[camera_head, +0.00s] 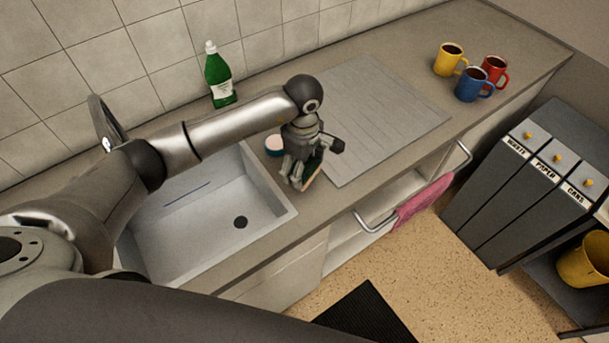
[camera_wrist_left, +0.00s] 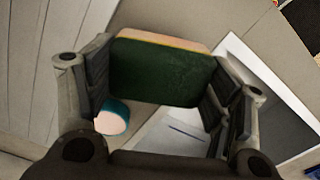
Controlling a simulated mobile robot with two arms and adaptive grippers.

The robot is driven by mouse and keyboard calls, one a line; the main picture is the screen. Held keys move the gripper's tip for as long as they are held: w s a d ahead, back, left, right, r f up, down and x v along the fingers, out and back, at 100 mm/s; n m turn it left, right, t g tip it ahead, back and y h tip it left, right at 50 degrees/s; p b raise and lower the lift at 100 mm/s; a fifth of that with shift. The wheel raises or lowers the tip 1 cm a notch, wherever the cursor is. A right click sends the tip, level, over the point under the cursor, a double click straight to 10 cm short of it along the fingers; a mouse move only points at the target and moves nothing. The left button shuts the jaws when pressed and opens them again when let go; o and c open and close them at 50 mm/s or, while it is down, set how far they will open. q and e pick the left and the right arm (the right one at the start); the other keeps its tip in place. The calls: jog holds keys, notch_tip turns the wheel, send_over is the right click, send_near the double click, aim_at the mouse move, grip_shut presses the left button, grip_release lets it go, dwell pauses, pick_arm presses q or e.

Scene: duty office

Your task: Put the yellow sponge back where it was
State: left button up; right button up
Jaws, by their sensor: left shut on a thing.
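My left gripper (camera_head: 300,172) is shut on the sponge (camera_head: 313,168), over the counter strip between the sink and the drainboard. In the left wrist view the sponge (camera_wrist_left: 162,72) sits between the two fingers, its dark green scouring side facing the camera, with a thin yellow edge and a paler side beyond. In the head view the fingers hide much of it. Whether it touches the counter I cannot tell. My right gripper is not in view.
A teal and pale pink round item (camera_head: 275,144) stands behind the gripper. The sink (camera_head: 195,225) lies left, the ribbed drainboard (camera_head: 385,110) right. A green bottle (camera_head: 219,78) stands by the wall. Yellow (camera_head: 447,60), red (camera_head: 495,69) and blue (camera_head: 471,86) mugs stand far right.

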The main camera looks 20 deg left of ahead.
aim_at(304, 172)
pick_arm(q)
jog(key=shift+w+f+b, duration=0.15)
jog(key=shift+f+b, duration=0.2)
jog(key=shift+f, duration=0.6)
jog(key=shift+w+f+b, duration=0.15)
jog(key=shift+f+b, duration=0.15)
jog(key=shift+f, duration=0.6)
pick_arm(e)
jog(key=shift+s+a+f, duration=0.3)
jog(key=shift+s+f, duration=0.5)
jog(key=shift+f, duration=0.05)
pick_arm(q)
jog(key=shift+f+b, duration=0.25)
jog(key=shift+b, duration=0.05)
jog(key=o, duration=0.9)
jog(key=shift+r, duration=0.1)
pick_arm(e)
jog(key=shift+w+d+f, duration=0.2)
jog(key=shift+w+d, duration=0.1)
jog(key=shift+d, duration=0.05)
